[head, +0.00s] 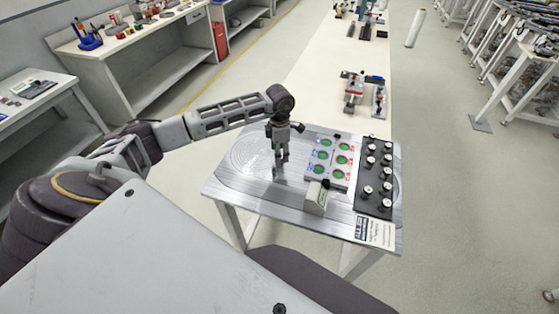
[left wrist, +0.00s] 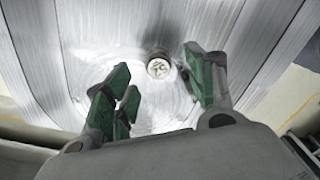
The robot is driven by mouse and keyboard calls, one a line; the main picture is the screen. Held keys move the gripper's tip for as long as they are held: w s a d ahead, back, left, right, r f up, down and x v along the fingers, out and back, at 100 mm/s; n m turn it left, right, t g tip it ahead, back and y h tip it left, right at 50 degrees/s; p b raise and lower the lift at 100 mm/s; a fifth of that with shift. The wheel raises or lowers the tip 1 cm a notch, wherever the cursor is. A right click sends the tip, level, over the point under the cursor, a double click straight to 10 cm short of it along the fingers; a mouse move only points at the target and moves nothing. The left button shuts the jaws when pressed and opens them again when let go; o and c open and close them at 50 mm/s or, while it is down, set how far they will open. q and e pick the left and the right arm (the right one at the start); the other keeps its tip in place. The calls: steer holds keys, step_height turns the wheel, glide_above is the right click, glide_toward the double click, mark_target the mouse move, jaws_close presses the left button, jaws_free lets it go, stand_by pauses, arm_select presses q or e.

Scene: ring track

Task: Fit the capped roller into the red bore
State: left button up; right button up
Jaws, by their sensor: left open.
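A small roller with a pale cap (left wrist: 158,68) stands on the brushed metal table, seen from above in the left wrist view. My left gripper (left wrist: 158,82) is open, with green-padded fingers on either side of the roller and apart from it. In the head view my left gripper (head: 280,160) points down over the table's left part, hiding most of what is under it. To its right is a pale panel (head: 332,165) with several green round spots, blue marks on its left and red marks on its right. I cannot tell which is the red bore. My right gripper is not in view.
A dark rack (head: 361,199) with several white-capped pieces stands right of the panel. A printed card (head: 376,231) lies at the front right. The metal table's (head: 232,187) left part is mostly clear.

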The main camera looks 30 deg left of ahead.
arm_select(q)
steer(key=shift+w+f+p, duration=0.1)
steer(key=shift+f+p, duration=0.4)
steer(key=shift+f, duration=1.55)
jaws_close()
